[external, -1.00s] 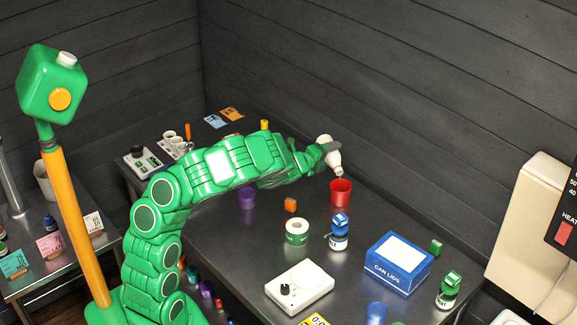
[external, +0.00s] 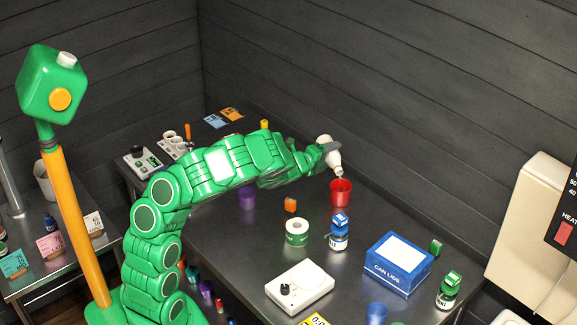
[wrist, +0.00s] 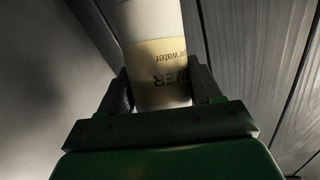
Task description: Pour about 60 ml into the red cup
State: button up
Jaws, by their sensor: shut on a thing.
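My gripper (external: 322,150) is shut on a white bottle (external: 334,160) and holds it tilted, mouth down, above the red cup (external: 341,194). The red cup stands upright on the steel bench. The bottle's mouth is just over the cup's rim, near its middle. In the wrist view the bottle (wrist: 160,75) sits between the two fingers of my gripper (wrist: 162,92); its upside-down label partly reads "water". The level inside the cup is hidden, and I cannot tell whether a stream is flowing.
A purple cup (external: 247,198) is to the left. A blue "CAN LIDS" box (external: 398,265) is to the right. The dark plank wall (external: 400,110) is close behind.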

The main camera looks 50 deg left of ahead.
aim_at(328, 160)
jog(key=shift+a+f+n+g+h, duration=0.3)
jog(key=shift+f+n+g, duration=0.1)
jog(key=shift+f+n, duration=0.45)
jog(key=shift+w+a+f+n+g+h, duration=0.1)
jog(key=shift+a+f+n+g+h, duration=0.15)
jog(key=shift+f+n, duration=0.35)
jog(key=shift+f, duration=0.1)
dwell(1.6)
